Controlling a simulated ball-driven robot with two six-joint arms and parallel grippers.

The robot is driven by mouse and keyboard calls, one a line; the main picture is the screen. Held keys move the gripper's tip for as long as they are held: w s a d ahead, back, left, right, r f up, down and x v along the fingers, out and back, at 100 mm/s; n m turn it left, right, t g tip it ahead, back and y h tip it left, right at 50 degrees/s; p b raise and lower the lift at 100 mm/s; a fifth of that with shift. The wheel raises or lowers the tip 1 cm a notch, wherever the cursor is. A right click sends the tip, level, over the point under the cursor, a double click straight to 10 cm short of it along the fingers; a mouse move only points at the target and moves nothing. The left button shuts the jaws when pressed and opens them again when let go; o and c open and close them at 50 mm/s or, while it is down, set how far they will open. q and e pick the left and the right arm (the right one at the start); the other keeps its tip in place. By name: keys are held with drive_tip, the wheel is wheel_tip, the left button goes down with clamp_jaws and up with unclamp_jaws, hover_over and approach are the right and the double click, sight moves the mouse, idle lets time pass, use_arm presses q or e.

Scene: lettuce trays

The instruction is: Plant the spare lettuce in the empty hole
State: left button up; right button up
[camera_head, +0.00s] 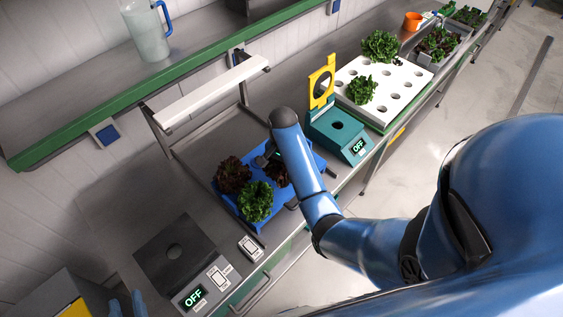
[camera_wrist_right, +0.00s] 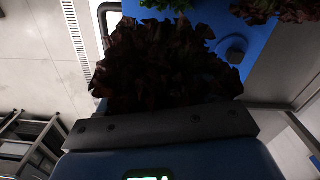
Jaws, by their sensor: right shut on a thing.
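A blue tray (camera_head: 241,216) on the bench holds a dark red lettuce (camera_head: 232,176) and a green lettuce (camera_head: 256,202). Another dark red lettuce (camera_wrist_right: 168,68) is in my right gripper (camera_wrist_right: 165,125), which is shut on it. A white board (camera_head: 360,75) with several empty holes (camera_head: 393,84) carries green lettuces (camera_head: 362,89). My left gripper (camera_head: 126,306), two blue fingers set apart at the lower left edge, looks open and empty.
A dark scale (camera_head: 173,262) lies at the lower left. A white-topped stand (camera_head: 210,93) rises behind the tray. A jug (camera_head: 147,36) is on the shelf.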

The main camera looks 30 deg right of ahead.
sight(282, 174)
drive_tip(key=shift+a+f, duration=0.1)
drive_tip(key=shift+f, duration=0.75)
drive_tip(key=shift+a+f+b, duration=0.25)
drive_tip(key=shift+f+b, duration=0.3)
drive_tip(key=shift+f, duration=0.45)
drive_tip(key=shift+d+f, duration=0.2)
drive_tip(key=shift+f, duration=0.4)
drive_tip(key=shift+a, duration=0.1)
drive_tip(key=shift+f, duration=0.1)
drive_tip(key=shift+f, duration=0.4)
drive_tip(key=shift+f+b, duration=0.4)
drive_tip(key=shift+f, duration=0.15)
drive_tip(key=shift+f, duration=0.1)
idle(1.0)
